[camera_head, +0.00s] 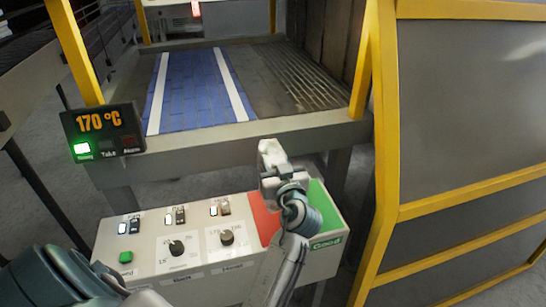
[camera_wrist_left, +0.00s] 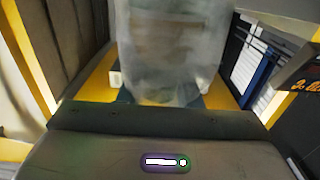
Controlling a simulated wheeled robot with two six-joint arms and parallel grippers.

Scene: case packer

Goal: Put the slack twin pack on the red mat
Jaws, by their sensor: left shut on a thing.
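My left gripper (camera_head: 268,163) is held up over the right end of the control box, in front of the machine's bed. In the left wrist view a cloudy, translucent pack (camera_wrist_left: 175,45) fills the space ahead of the gripper, with a pale fingertip on each side. The gripper is shut on it. Its far end is cut off, and I cannot tell how slack it is. The red mat (camera_head: 263,218) is a red area on the box, partly hidden behind my arm. My right gripper is not in view.
A green area (camera_head: 325,206) marked "Good" adjoins the red one. Knobs and switches (camera_head: 177,247) cover the box to the left. A blue belt (camera_head: 193,92) with white strips lies behind. A yellow frame post (camera_head: 375,150) stands close on the right. A display (camera_head: 103,130) reads 170 °C.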

